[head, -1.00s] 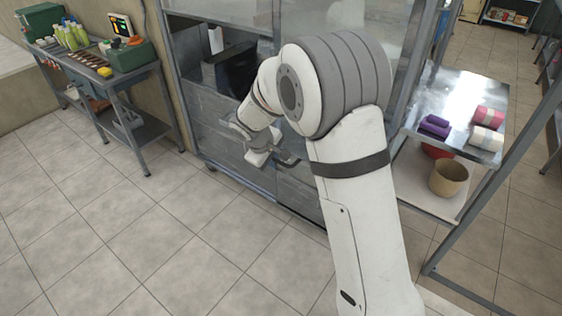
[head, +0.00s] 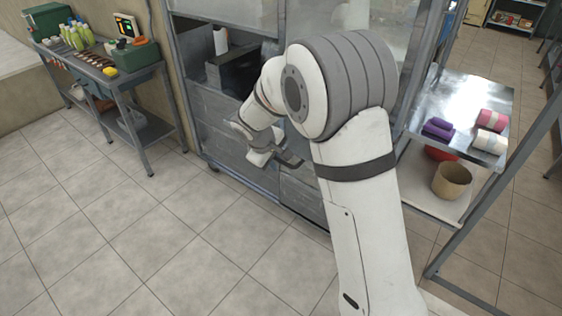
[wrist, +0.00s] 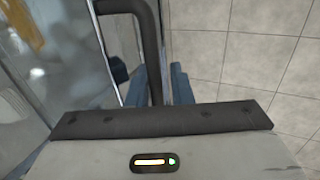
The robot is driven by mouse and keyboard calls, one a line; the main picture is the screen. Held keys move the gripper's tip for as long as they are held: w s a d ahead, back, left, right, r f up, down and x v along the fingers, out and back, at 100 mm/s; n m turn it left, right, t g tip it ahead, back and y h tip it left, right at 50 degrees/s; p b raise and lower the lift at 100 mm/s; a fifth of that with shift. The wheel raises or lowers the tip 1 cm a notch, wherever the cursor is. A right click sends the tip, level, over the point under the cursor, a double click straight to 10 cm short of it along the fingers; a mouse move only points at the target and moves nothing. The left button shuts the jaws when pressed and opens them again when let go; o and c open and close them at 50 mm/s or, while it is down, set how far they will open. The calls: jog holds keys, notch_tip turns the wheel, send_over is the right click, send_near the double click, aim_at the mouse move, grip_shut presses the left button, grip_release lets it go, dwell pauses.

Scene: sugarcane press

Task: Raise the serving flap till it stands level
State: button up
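The serving flap seems to be the grey metal panel (head: 222,146) hanging on the front of the metal stall, below its opening; my arm hides part of it. A dark bar handle (wrist: 150,45) sticks out beside the panel in the wrist view. My gripper (wrist: 159,84) is at this handle. One blue-grey finger is on each side of the bar, and the bar passes between them. A narrow strip shows between bar and right finger; whether the fingers press on the bar is unclear. In the head view my gripper (head: 283,160) is low in front of the stall.
A side table (head: 137,77) with bottles and a green box stands at the left. The tiled floor in front is clear.

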jog(key=v, duration=0.7)
jog(key=shift+r, duration=0.2)
jog(key=s+d+r+m+y, duration=0.1)
jog(key=s+d+m, duration=0.4)
jog(key=s, duration=0.8)
jog(key=s+d+r+m+g+y, duration=0.1)
jog(key=s+d+r+m, duration=0.3)
jog(key=s+d, duration=0.8)
jog(key=shift+s+d+r+m+y, duration=0.3)
jog(key=shift+s+m+y, duration=0.2)
jog(key=shift+s+m, duration=0.3)
jog(key=shift+s, duration=0.1)
